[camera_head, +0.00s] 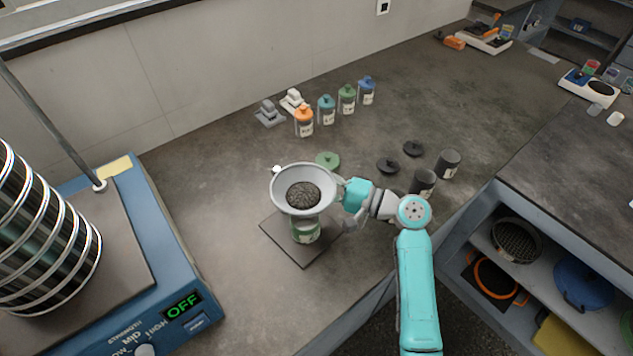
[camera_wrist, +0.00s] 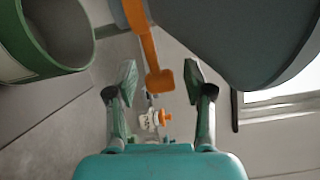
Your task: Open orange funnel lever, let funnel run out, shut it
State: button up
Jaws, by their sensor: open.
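A pale grey funnel (camera_head: 279,185) holds dark grains and sits over a green-labelled jar (camera_head: 306,233) on a dark base plate (camera_head: 303,257). In the wrist view the funnel (camera_wrist: 245,35) fills the upper right, and the open jar (camera_wrist: 12,45) is at upper left. The orange lever (camera_wrist: 147,45) hangs down in the wrist view, its wide end between my fingers in the picture, with gaps on both sides. My gripper (camera_wrist: 161,82) is open and empty. In the head view it is at the funnel's right side, where the lever is hidden.
A blue sieve shaker (camera_head: 190,290) reading OFF stands at left. Several lidded jars (camera_head: 326,110) stand behind, the orange-lidded one (camera_head: 304,122) nearest. A green lid (camera_head: 328,159) lies behind the funnel. Black lids (camera_head: 388,166) and dark jars (camera_head: 447,164) are at right.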

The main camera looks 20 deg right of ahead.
jog(key=shift+a, duration=0.1)
grip_shut()
